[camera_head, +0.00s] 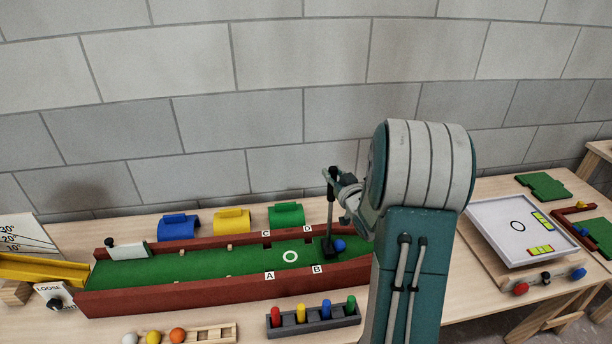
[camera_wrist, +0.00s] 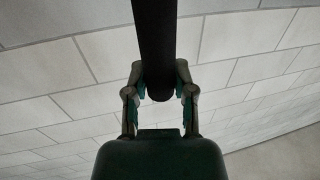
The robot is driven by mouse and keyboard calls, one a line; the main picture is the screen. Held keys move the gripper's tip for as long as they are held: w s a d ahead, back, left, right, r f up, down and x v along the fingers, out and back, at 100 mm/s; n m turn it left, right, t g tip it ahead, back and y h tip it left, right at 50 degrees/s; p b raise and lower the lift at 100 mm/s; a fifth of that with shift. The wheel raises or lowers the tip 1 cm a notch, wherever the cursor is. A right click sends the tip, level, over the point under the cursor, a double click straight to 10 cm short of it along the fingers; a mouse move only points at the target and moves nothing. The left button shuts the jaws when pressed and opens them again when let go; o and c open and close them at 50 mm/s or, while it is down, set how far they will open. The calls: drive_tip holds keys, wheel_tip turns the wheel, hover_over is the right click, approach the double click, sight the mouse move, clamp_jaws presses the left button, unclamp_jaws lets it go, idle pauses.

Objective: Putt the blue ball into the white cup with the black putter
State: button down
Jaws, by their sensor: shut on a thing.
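The black putter (camera_head: 331,205) hangs upright above the green putting lane (camera_head: 215,264), its head low at the lane's right part. My gripper (camera_head: 336,182) is shut on its upper shaft; in the wrist view my gripper (camera_wrist: 159,85) has a finger on each side of the dark shaft (camera_wrist: 154,35). The blue ball (camera_head: 340,244) lies on the lane just right of the putter head; I cannot tell if they touch. A white ring (camera_head: 290,256) with a green middle lies left of the head. I cannot tell if it is the white cup.
Red-brown battens (camera_head: 180,297) wall the lane, with gaps by the letters. A white block (camera_head: 129,252) with a black knob stands at its left end. Blue, yellow and green holders (camera_head: 232,219) stand behind; a peg rack (camera_head: 312,318) stands in front. A white tray (camera_head: 480,215) is at right.

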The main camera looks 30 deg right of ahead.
drive_tip(key=s+d, duration=0.3)
drive_tip(key=d, duration=0.4)
drive_tip(key=s+d, duration=0.3)
drive_tip(key=d, duration=0.4)
drive_tip(key=shift+d, duration=0.3)
wheel_tip(320, 180, up, 12)
idle(0.4)
drive_tip(key=shift+s+f, duration=0.1)
drive_tip(key=shift+f, duration=0.05)
